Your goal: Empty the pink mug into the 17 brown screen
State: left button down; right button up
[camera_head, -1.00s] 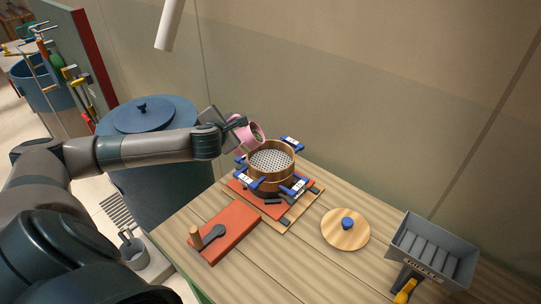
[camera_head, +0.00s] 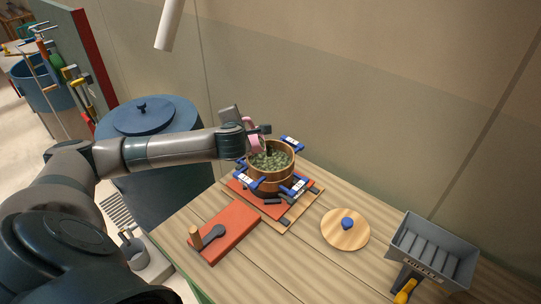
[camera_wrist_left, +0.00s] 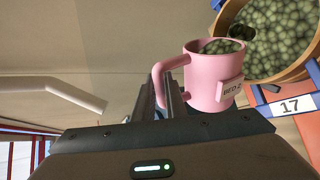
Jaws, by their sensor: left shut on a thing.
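The pink mug (camera_wrist_left: 206,76) has a white tag reading "BED 2" and greenish beans at its mouth in the left wrist view. My left gripper (camera_head: 256,130) is shut on it by the handle side and holds it at the left rim of the brown screen. In the head view the mug (camera_head: 253,143) is partly hidden by the gripper. The round brown screen (camera_head: 283,177) holds a layer of green beans (camera_head: 270,160). A "17" label (camera_wrist_left: 289,106) on blue shows beside the screen in the left wrist view. My right gripper is in neither view.
The screen stands on a red mat and wooden board (camera_head: 315,196) with blue labelled clips around it. A round wooden lid (camera_head: 344,238), a grey ribbed tray (camera_head: 435,250) and a red board (camera_head: 231,228) share the table. A blue lidded barrel (camera_head: 150,145) stands at the left.

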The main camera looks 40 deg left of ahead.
pick_arm(q)
jog(key=shift+w+d, duration=0.1)
dwell(0.3)
jog(key=shift+r, duration=0.1)
jog(key=shift+w+d+r+m+g+y, duration=0.15)
jog(key=shift+w+d+r+m+y, duration=0.15)
jog(key=shift+d+m, duration=0.2)
jog(key=shift+w+d+r+m+g+y, duration=0.15)
jog(key=shift+w+d+r+m+y, duration=0.05)
jog(key=shift+w+d+r+m, duration=0.2)
jog(key=shift+d, duration=0.15)
jog(key=shift+w+d+r+m+g+y, duration=0.15)
jog(key=shift+w+d+m+y, duration=0.1)
jog(key=shift+w+d+m, duration=0.2)
jog(key=shift+w+d+r+m+g+y, duration=0.15)
jog(key=shift+w+d+m+y, duration=0.15)
jog(key=shift+d+m, duration=0.2)
dwell(0.5)
